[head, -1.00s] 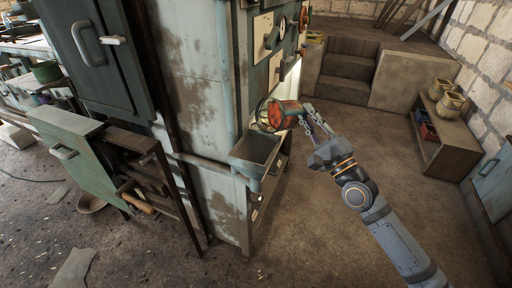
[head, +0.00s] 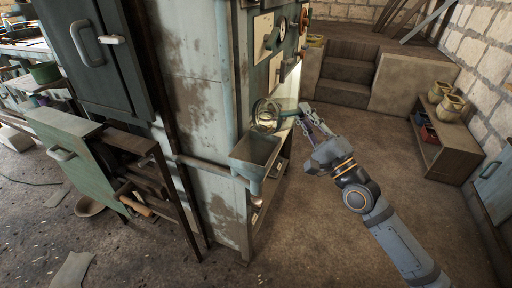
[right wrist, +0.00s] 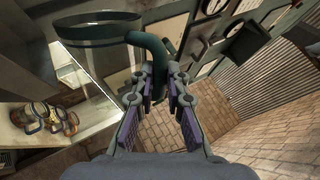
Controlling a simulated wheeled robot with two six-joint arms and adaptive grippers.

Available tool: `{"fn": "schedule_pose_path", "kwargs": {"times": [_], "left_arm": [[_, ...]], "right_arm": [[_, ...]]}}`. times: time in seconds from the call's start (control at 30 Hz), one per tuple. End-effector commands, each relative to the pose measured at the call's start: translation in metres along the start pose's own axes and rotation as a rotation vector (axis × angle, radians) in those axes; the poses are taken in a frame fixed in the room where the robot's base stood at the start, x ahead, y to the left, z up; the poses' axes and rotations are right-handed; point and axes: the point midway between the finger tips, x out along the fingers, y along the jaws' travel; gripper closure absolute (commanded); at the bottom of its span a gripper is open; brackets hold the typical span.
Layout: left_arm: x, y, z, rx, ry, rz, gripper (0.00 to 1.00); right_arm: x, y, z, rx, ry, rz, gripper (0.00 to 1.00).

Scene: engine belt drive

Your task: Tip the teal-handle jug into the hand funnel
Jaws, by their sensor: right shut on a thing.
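The glass jug (head: 266,117) with a teal handle (right wrist: 153,52) is at the machine's side, tilted, and looks clear. My right gripper (head: 304,114) is shut on the handle, which also runs between its fingers (right wrist: 160,88) in the right wrist view. The grey, box-like hand funnel (head: 256,152) is fixed on the machine's side, just below the jug and a little left of it. I cannot tell whether anything is in the funnel. My left gripper is not in view.
The tall pale machine (head: 195,110) stands close on the left of the jug. A shelf with several jars (right wrist: 45,118) shows in the right wrist view. Stone steps (head: 348,68) are behind, and a low bench with pots (head: 450,107) is at right.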

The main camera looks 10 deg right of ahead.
Motion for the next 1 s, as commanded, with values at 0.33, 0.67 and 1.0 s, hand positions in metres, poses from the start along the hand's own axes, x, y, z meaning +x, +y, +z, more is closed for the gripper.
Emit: {"fn": "schedule_pose_path", "kwargs": {"times": [0.33,0.67,1.0], "left_arm": [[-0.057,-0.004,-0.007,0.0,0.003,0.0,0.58],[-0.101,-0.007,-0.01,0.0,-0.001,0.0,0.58],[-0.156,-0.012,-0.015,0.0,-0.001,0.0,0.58]], "right_arm": [[0.002,-0.002,-0.029,0.301,0.153,0.002,1.0],[0.007,-0.012,-0.034,0.455,0.232,0.005,1.0],[0.009,-0.015,-0.051,0.696,0.353,0.012,1.0]]}}
